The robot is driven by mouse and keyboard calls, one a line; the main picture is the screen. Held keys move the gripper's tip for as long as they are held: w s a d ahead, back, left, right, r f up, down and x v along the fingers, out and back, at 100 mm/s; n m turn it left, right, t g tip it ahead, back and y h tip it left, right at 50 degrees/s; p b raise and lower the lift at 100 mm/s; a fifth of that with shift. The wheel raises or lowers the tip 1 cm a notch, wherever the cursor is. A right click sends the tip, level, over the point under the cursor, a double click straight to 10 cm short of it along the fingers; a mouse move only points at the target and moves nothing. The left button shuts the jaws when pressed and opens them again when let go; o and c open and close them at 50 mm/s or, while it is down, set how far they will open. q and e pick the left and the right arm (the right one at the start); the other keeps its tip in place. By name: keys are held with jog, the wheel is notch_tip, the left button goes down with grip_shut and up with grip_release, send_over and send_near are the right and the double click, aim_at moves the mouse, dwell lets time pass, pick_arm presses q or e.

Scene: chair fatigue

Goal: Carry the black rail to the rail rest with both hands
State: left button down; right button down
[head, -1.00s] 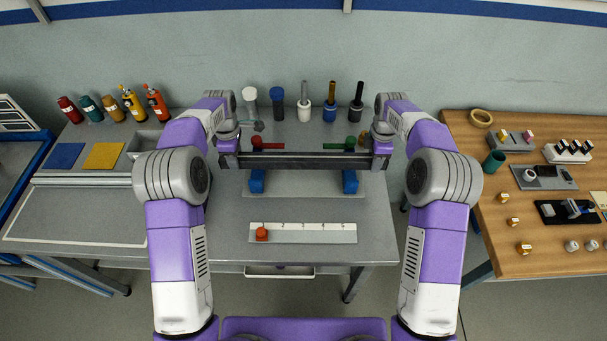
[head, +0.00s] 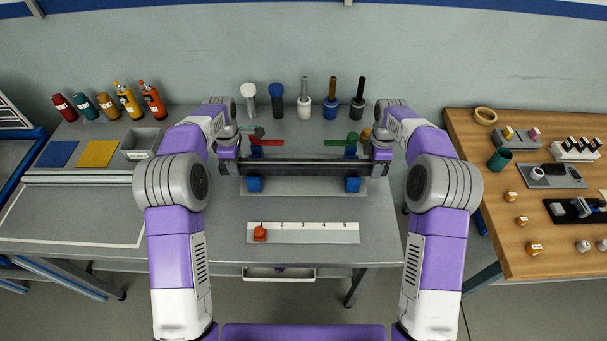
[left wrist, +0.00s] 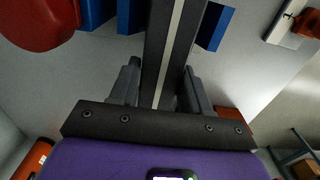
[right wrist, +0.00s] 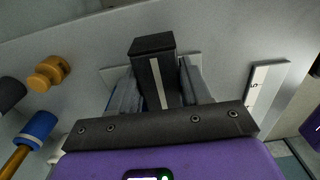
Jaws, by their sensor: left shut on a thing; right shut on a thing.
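The black rail (head: 305,167) lies level across the head view, with a pale stripe along it in the left wrist view (left wrist: 170,50). My left gripper (head: 230,164) is shut on its left end. My right gripper (head: 380,166) is shut on its right end, and the end face shows in the right wrist view (right wrist: 152,46). The rail rest, a grey plate (head: 305,187) with two blue supports (head: 254,184) (head: 352,184), is beneath the rail. Blue shows in front of and behind the rail. I cannot tell whether the rail touches the supports.
Red (head: 268,142) and green (head: 338,142) handled items lie just behind the rail. Several upright tools, including a blue-topped one (head: 277,90), stand at the back. A numbered white strip (head: 310,232) with a red knob (head: 260,234) lies in front. A wooden table (head: 490,230) is at right.

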pick_arm(q)
jog(key=c, duration=0.9)
grip_release()
jog(key=shift+f, duration=0.2)
pick_arm(e)
jog(key=c, duration=0.9)
grip_release()
jog(key=shift+f, duration=0.15)
pick_arm(q)
jog(key=o, duration=0.4)
jog(key=shift+r, duration=0.1)
pick_arm(e)
jog(key=o, duration=0.4)
pick_arm(q)
notch_tip(320, 180, up, 12)
pick_arm(e)
notch_tip(320, 180, up, 12)
